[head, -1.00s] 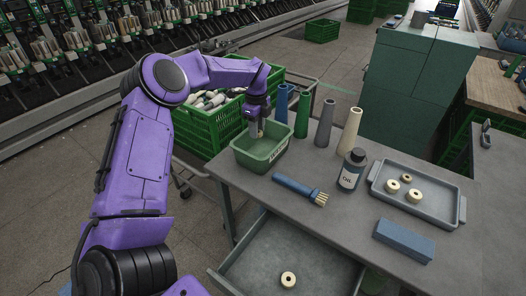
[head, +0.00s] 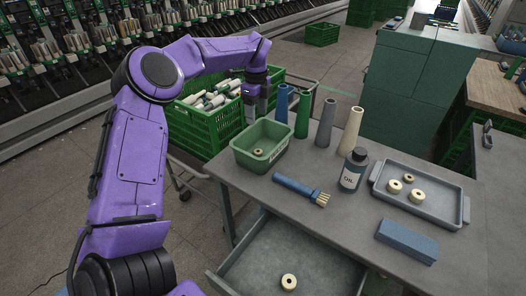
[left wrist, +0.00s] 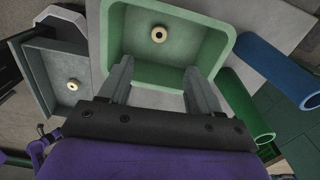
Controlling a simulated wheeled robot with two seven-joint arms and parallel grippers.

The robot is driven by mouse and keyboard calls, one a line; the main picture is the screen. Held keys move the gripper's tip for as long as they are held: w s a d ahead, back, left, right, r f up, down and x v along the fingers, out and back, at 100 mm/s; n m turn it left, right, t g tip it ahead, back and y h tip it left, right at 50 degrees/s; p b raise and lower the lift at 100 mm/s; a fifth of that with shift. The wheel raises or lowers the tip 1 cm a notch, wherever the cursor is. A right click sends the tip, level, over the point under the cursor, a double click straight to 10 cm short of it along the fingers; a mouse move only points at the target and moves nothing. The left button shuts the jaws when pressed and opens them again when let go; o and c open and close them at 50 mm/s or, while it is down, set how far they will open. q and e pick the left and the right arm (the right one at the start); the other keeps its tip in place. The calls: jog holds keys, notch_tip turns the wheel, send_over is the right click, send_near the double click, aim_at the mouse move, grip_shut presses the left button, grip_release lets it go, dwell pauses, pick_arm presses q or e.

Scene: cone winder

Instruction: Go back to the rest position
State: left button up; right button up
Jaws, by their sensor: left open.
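My left gripper (head: 258,112) is open and empty, raised above the far edge of the green bin (head: 285,151). Its two fingers (left wrist: 160,85) show in the left wrist view, apart, with nothing between them. The green bin stands on the table's left corner. My right gripper is not in view.
Several cones, among them a green one (head: 303,114), stand beside the bin. An oil bottle (head: 352,170), a brush (head: 300,189), a grey tray (head: 459,212) with rings and a blue block (head: 406,241) share the table. An open drawer (head: 330,262) holds one ring. A green crate (head: 194,134) stands behind.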

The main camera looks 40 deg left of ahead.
pick_arm(q)
jog(key=shift+r, duration=1.95)
